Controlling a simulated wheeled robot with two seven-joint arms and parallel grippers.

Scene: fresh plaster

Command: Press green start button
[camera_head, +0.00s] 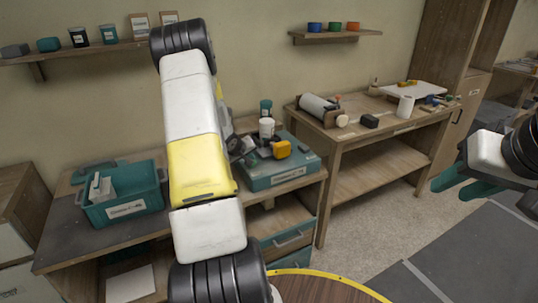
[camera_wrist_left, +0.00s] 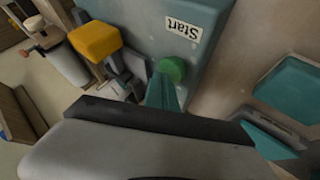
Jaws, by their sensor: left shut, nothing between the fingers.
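The green start button (camera_wrist_left: 172,69) is a round knob on a teal panel (camera_wrist_left: 130,18), below a white "Start" label (camera_wrist_left: 183,29) in the left wrist view. My left gripper (camera_wrist_left: 164,88) is shut and empty. Its teal fingertips are right at the button's lower edge; I cannot tell whether they touch it. In the head view the teal machine (camera_head: 285,181) stands on the wooden bench, and my left arm hides the button and most of that gripper. My right gripper (camera_head: 452,186) is at the right edge, fingers apart, empty, far from the machine.
A teal crate (camera_head: 128,219) stands left on the bench. A second workbench (camera_head: 375,137) with tools stands behind right. The floor between is clear.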

